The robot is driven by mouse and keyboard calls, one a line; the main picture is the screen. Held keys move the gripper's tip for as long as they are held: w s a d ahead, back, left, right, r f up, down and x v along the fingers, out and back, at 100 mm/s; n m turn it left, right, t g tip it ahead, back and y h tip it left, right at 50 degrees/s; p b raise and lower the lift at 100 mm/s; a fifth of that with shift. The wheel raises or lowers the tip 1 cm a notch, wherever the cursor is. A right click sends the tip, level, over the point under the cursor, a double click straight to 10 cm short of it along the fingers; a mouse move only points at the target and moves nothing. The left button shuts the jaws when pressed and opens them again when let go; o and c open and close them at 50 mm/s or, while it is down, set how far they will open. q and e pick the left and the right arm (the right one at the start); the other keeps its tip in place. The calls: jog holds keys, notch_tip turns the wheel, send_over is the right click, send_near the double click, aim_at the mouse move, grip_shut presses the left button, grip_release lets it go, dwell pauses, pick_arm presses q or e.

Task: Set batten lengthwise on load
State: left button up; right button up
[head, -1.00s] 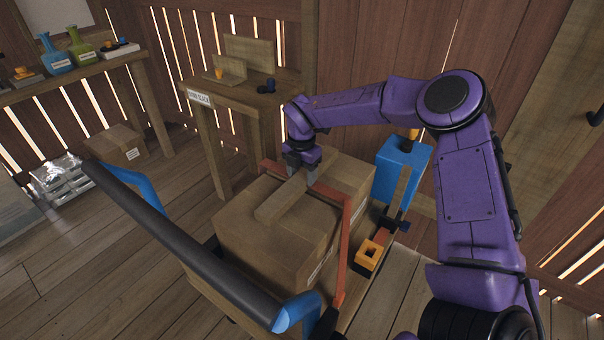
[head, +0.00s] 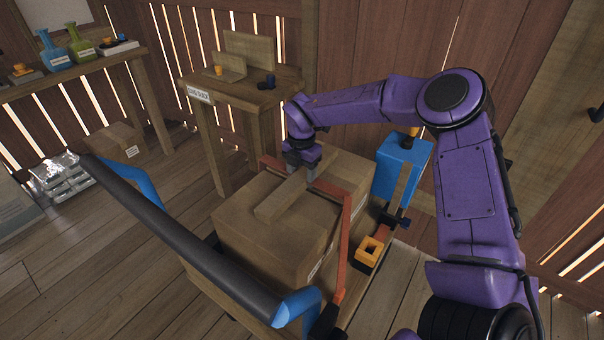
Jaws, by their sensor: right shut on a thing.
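The batten (head: 284,196), a short wooden bar, lies along the top of the load, cardboard boxes (head: 262,238) on a cart. My right gripper (head: 304,172) is shut on the batten near its far end, from above. The batten appears to rest on or just over the box tops; I cannot tell whether it touches. An orange-red bar frame (head: 346,235) passes around the far and right sides of the load. My left gripper is not in view.
The cart's dark handle (head: 180,240) with blue ends crosses the front left. A blue container (head: 402,168) and an orange square piece (head: 369,250) sit at the cart's right side. A wooden table (head: 240,97) stands behind; another box (head: 115,143) is on the floor.

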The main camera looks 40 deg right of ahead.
jog(key=shift+f+b, duration=0.4)
jog(key=shift+f, duration=0.1)
dwell(0.3)
jog(key=o, duration=1.3)
